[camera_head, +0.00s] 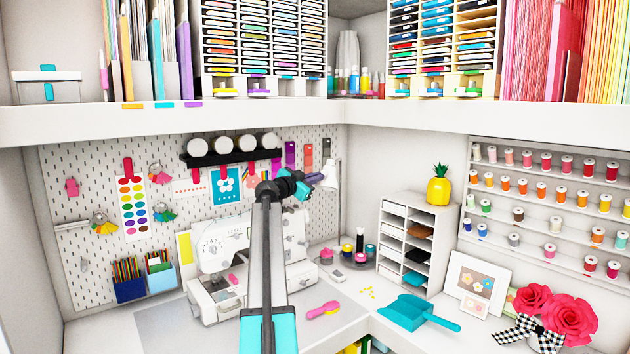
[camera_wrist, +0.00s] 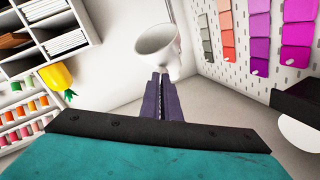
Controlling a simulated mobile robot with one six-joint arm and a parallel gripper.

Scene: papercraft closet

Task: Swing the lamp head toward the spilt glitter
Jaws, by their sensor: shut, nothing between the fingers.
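The white lamp head (camera_head: 331,175) is near the back corner, above the desk and to the right of the sewing machine. In the wrist view the lamp head (camera_wrist: 157,42) is a white cup shape just beyond my fingertips. My gripper (camera_head: 318,178) is shut and empty, with its purple fingers pointing at the lamp head. In the wrist view the shut fingers (camera_wrist: 160,82) appear to reach its lower edge; I cannot tell whether they touch. Small yellow specks of glitter (camera_head: 367,293) lie on the desk left of a teal dustpan (camera_head: 412,312). The lamp's arm is mostly hidden.
A white sewing machine (camera_head: 222,255) stands behind my arm. A pink brush (camera_head: 323,310) lies on the desk. A white cubby shelf (camera_head: 408,237) with a yellow pineapple (camera_head: 438,190) on top stands at right. The overhead shelf (camera_head: 400,115) limits room above.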

